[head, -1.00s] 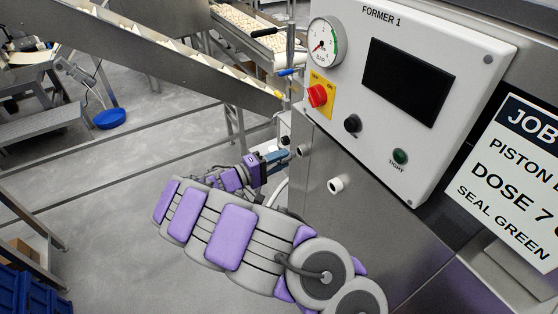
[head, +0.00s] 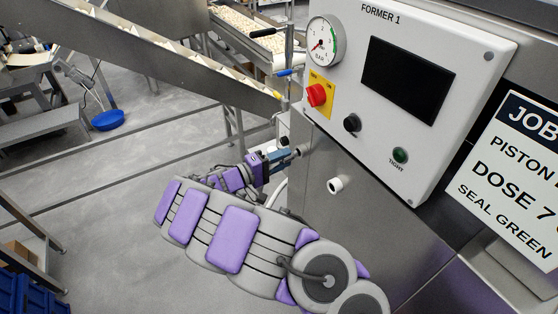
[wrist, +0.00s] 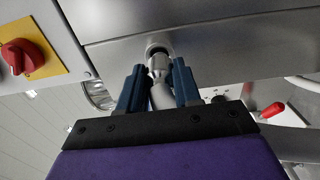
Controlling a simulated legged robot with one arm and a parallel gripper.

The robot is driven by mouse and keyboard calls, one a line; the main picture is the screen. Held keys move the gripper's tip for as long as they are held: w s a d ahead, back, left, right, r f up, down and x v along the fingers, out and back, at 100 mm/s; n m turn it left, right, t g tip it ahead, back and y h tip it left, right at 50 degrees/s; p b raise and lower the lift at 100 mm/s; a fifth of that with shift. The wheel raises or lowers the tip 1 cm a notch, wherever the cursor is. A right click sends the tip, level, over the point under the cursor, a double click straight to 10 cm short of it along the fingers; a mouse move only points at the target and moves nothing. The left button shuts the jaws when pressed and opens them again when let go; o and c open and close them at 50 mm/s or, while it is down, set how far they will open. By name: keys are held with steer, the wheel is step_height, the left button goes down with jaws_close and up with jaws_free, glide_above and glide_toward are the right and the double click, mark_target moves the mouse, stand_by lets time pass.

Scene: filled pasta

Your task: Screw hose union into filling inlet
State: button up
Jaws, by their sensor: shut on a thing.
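My gripper (head: 283,158) is beside the steel machine's side wall in the head view. In the wrist view its two blue fingers (wrist: 157,84) are shut on the metal hose union (wrist: 157,66). A grey hose (wrist: 163,97) runs back from the union between the fingers. The union's front end is at the round filling inlet (wrist: 158,47) in the steel wall. It appears to meet the opening, but I cannot tell how far it is engaged. In the head view, the fingers and wall hide most of the union.
The FORMER 1 panel (head: 469,70) is above, with a gauge (head: 322,40), red switch (head: 317,95) and dark green TIGHT lamp (head: 400,155). A white-ended stub (head: 335,185) sticks out of the wall near my arm.

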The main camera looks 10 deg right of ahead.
steer(key=shift+w+d+b, duration=0.2)
steer(key=shift+d+b, duration=0.3)
steer(key=shift+d, duration=0.15)
stand_by(1.3)
steer(key=o, duration=1.4)
stand_by(0.3)
steer(key=v, duration=0.7)
stand_by(0.5)
steer(key=p+v, duration=0.2)
steer(key=v, duration=1.5)
steer(key=shift+a, duration=0.2)
